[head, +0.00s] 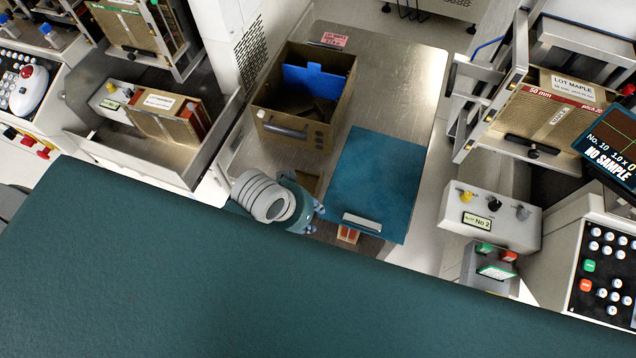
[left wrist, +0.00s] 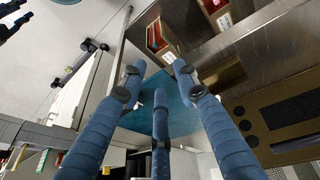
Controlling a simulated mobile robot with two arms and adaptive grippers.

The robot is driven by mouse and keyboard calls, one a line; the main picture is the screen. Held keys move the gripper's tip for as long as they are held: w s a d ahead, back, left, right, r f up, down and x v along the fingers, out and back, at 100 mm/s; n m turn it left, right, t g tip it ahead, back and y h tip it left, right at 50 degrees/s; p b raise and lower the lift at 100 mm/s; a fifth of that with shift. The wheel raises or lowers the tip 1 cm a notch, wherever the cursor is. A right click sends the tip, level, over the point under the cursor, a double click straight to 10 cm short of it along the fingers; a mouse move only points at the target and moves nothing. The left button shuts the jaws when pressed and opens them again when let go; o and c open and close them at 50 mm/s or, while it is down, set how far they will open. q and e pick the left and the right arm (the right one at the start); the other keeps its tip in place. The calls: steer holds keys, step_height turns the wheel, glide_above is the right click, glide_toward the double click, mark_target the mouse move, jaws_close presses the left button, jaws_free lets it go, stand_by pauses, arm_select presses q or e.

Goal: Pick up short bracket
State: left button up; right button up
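I cannot tell for certain which piece is the short bracket. A short silver bar (head: 362,222) lies at the near edge of the teal panel (head: 385,170) and may be it. Dark pieces (head: 318,110) lie inside the brown box (head: 262,108), too dim to name. My left gripper (head: 314,206) hangs over the metal bench, just left of the teal panel, apart from the silver bar. In the left wrist view its three blue fingers (left wrist: 158,78) are spread with nothing between them; a teal surface shows behind. My right gripper is not in view.
The brown box holds a blue divider (head: 314,80) and stands behind my left gripper. A small orange and white block (head: 347,234) is by the panel's near edge. A control box (head: 490,215) stands to the right. Bare bench (head: 390,75) lies behind the panel.

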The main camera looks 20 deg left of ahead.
arm_select(q)
steer(key=w+d+r+g+h, duration=0.1)
steer(key=w+d+r, duration=0.5)
steer(key=d, duration=0.2)
step_height(320, 180, up, 4)
steer(key=n+g+y, duration=0.3)
glide_above(318, 184)
step_height(318, 184, down, 5)
steer(key=shift+r+p, duration=0.15)
steer(key=shift+p, duration=0.25)
steer(key=shift+m, duration=0.3)
steer(key=f, duration=0.3)
steer(key=f+p, duration=0.1)
steer(key=f, duration=0.1)
steer(key=shift+w+d+f, duration=0.15)
steer(key=shift+w+f, duration=0.15)
steer(key=shift+c, duration=0.3)
jaws_close()
